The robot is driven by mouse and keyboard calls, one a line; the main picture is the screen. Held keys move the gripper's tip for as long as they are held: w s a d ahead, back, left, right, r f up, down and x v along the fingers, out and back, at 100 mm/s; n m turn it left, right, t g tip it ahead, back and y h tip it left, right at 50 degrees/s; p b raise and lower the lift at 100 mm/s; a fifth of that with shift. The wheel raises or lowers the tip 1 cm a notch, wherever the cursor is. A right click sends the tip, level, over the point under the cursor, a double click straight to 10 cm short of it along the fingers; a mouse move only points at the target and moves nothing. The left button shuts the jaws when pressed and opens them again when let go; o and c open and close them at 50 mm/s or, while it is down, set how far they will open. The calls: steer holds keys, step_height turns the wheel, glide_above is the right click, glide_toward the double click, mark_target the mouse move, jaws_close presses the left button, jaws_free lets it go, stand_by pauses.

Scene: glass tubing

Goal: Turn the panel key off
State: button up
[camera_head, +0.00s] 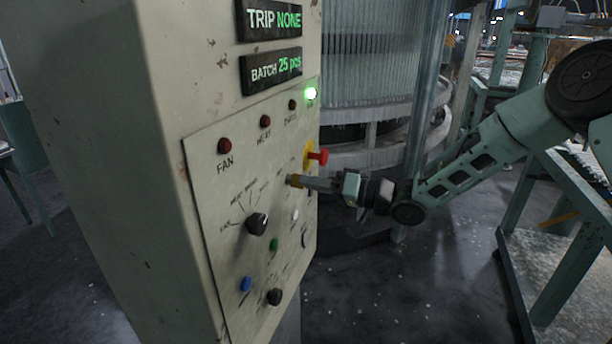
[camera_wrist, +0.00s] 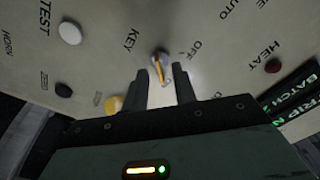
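The panel key (camera_wrist: 160,62) is a metal switch with a brass-coloured strip, on the grey panel between the KEY and OFF labels in the wrist view. My gripper (camera_wrist: 162,77) is open, with one dark finger on each side of the key's near end. A gap shows between the fingers, and I cannot tell whether either touches the key. In the head view my gripper (camera_head: 296,181) reaches in from the right to the panel, below the red push button (camera_head: 318,157). A small brass-coloured part (camera_head: 291,180) shows at its tip.
The red button's yellow base (camera_head: 308,152) is close above my gripper. The control panel (camera_head: 225,200) also carries a black selector knob (camera_head: 257,223), a lower knob (camera_head: 274,297) and several coloured buttons. The display reads TRIP NONE.

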mark_target(296, 181)
steer(key=shift+x, duration=1.05)
jaws_close()
